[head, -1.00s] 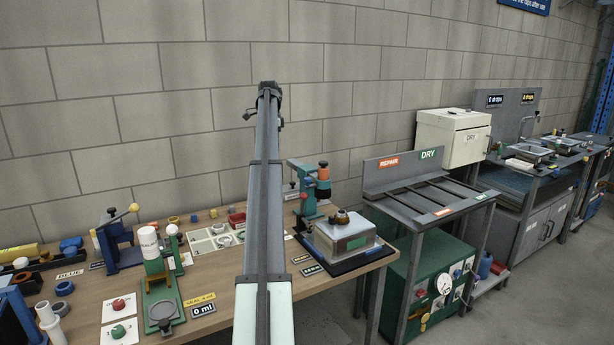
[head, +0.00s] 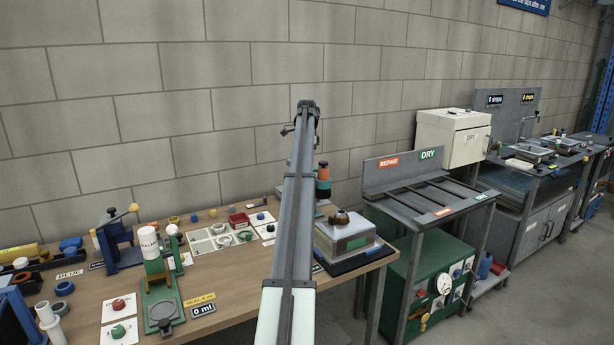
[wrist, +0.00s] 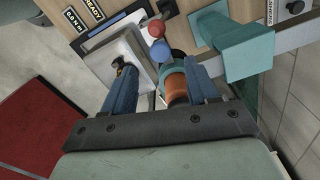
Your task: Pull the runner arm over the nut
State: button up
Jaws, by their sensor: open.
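The runner arm's orange-and-teal head (head: 323,182) shows in the head view, just right of my arm. In the wrist view its orange barrel (wrist: 176,86) lies between my finger pads, closer to the right one; I cannot tell whether they touch. A grey bar (wrist: 290,42) meets a teal post (wrist: 250,48). My gripper (wrist: 158,72) is open, with two blue fingers. A brassy, dark-topped fitting, seemingly the nut (head: 342,215), sits on a pale box (head: 345,238); the left finger partly covers this area in the wrist view.
A red ball knob (wrist: 156,28) and a blue ball (wrist: 160,50) lie just beyond the fingers. The bench (head: 225,280) holds a blue press (head: 118,240), a green stand (head: 160,300) and a white parts tray (head: 215,238). A grey rack (head: 430,195) stands to the right.

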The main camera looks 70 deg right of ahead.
jog(key=shift+f, duration=3)
grip_shut()
